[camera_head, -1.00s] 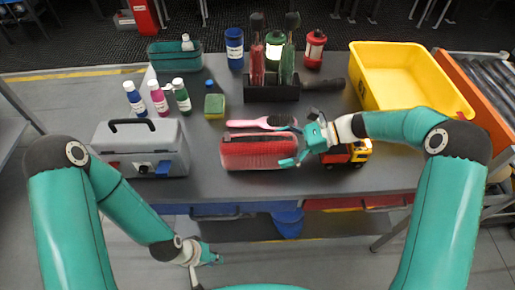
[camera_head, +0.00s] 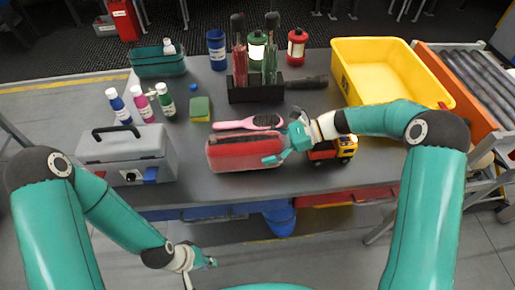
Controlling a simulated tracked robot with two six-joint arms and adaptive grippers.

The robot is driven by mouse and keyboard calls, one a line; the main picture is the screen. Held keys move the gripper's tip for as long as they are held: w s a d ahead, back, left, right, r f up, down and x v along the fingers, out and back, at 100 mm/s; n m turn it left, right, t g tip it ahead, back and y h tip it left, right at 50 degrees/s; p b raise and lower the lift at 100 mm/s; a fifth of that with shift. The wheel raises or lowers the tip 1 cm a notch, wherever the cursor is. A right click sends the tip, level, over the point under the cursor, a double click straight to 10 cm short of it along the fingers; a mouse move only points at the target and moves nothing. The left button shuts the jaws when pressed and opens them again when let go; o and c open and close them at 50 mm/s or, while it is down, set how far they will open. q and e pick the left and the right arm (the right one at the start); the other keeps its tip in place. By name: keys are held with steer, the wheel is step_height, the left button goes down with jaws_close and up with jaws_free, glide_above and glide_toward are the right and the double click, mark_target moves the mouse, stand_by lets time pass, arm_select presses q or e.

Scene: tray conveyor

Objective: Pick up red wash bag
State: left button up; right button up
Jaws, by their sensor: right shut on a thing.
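The red wash bag (camera_head: 238,152) lies on the grey table near its front edge, left of the toy truck. My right gripper (camera_head: 280,146) is at the bag's right end and is shut on it, with one finger visible on the near side. The far finger's contact is partly hidden. The bag still appears to be at table level. My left gripper (camera_head: 208,263) hangs low in front of the table, away from the bag; its jaw opening is too small to tell.
A pink hairbrush (camera_head: 247,124) lies just behind the bag. A yellow-and-red toy truck (camera_head: 343,150) stands close on the right, under my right wrist. A grey toolbox (camera_head: 120,157) stands at left. A yellow bin (camera_head: 385,90) is at the back right.

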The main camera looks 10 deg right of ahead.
step_height(320, 180, up, 19)
steer(key=shift+r+b, duration=0.15)
steer(key=shift+b, duration=0.55)
steer(key=shift+r, duration=0.4)
steer(key=shift+d+p, duration=0.1)
steer(key=shift+p, duration=0.3)
steer(key=shift+f, duration=0.1)
steer(key=shift+f+b, duration=4.6)
steer(key=shift+f, duration=4.95)
steer(key=shift+c, duration=0.2)
steer(key=shift+f, duration=0.25)
